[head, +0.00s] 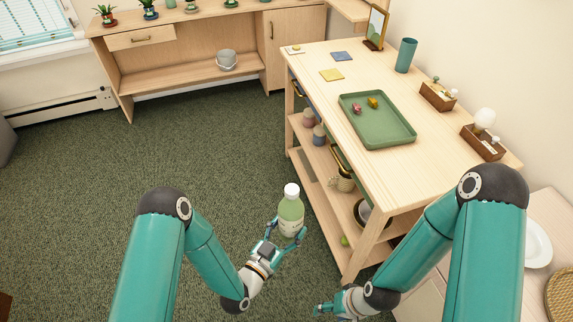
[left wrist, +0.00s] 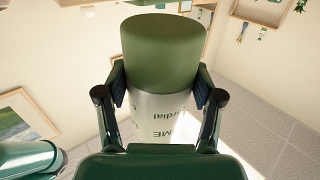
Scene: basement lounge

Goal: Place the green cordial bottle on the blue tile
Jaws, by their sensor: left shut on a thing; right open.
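The green cordial bottle (head: 290,212) has a white cap and a pale label and is held upright in the air, left of the wooden table. My left gripper (head: 284,232) is shut on it. In the left wrist view the bottle (left wrist: 162,55) sits between both fingers (left wrist: 160,100), with part of its label readable. The blue tile (head: 342,56) lies flat near the table's far end, well away from the bottle, with nothing on it. My right gripper (head: 322,308) is low at the bottom of the head view, open and apart from any object.
The wooden table (head: 370,170) has shelves below. On top are a yellow tile (head: 331,75), a green tray (head: 392,139) with small items, a teal cup (head: 406,55), a framed picture (head: 376,26) and wooden boxes (head: 437,97) along the right. The table's near left top is clear.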

